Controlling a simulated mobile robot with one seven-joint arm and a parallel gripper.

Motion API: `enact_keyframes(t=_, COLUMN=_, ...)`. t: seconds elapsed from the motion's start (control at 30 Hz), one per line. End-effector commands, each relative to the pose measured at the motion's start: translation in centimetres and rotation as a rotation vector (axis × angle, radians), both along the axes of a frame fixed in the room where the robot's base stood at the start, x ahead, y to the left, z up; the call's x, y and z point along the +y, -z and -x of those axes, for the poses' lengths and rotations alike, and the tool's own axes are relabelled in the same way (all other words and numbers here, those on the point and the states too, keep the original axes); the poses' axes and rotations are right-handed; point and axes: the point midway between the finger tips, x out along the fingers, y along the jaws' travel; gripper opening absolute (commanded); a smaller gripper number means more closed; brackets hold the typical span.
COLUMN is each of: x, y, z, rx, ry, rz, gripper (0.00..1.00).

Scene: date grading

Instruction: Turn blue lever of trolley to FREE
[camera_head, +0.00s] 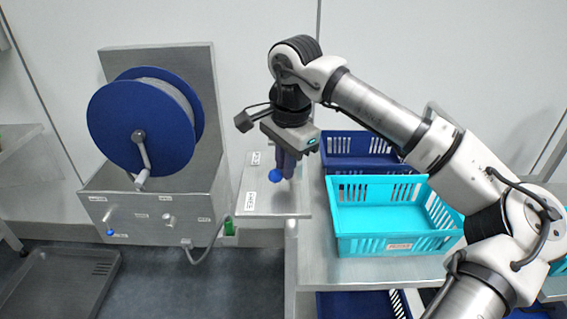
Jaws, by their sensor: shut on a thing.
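The blue lever shows as a round blue knob (275,176) over a metal plate (290,208) at the left end of the trolley (330,272). My gripper (287,172) points down over this plate and is shut on the blue lever, with the knob showing at the left of the fingers. The rest of the lever is hidden by the fingers. A white label (250,201) is at the front left of the plate and another label (256,158) is at the back. Their print is too small to read.
A turquoise crate (385,243) and a dark blue crate (350,137) stand on the trolley, right of my gripper. A blue hose reel (125,125) on a metal cabinet (150,205) is at the left. My arm reaches over the crates.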

Motion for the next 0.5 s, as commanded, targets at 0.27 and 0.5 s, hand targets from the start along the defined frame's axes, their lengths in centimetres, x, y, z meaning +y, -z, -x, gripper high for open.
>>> enact_keyframes(t=0.27, x=-0.18, y=-0.02, z=0.35, rx=0.000, ry=-0.141, rz=-0.002, gripper=0.00)
enact_keyframes(t=0.5, x=-0.30, y=-0.03, z=0.42, rx=0.000, ry=-0.190, rz=-0.001, gripper=0.00)
